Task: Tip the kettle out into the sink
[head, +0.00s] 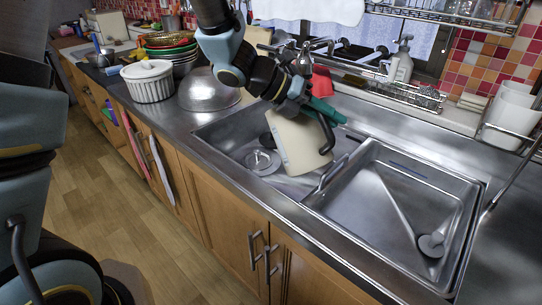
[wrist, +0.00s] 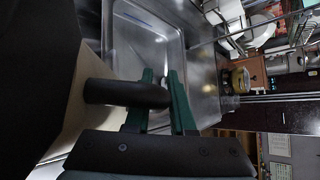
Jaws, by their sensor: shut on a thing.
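The kettle (head: 298,146) is cream with a black handle (head: 328,138). It hangs strongly tilted over the left basin of the sink (head: 292,186), with a dark round part at its lower left. No stream of water shows. My gripper (head: 328,110) has green fingers and is shut on the kettle at the handle side, above the basin. In the wrist view my gripper (wrist: 160,82) shows its two green fingers beside the black handle (wrist: 126,93), with part of the cream kettle body (wrist: 82,108) at the left. The kettle's mouth and contents are hidden.
The right basin (head: 375,195) holds a long-handled metal utensil (head: 431,244). A faucet (head: 318,45) and a wire rack (head: 410,92) stand behind. A metal dome bowl (head: 208,92), a white ribbed pot (head: 149,84) and stacked bowls (head: 172,58) crowd the counter at left.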

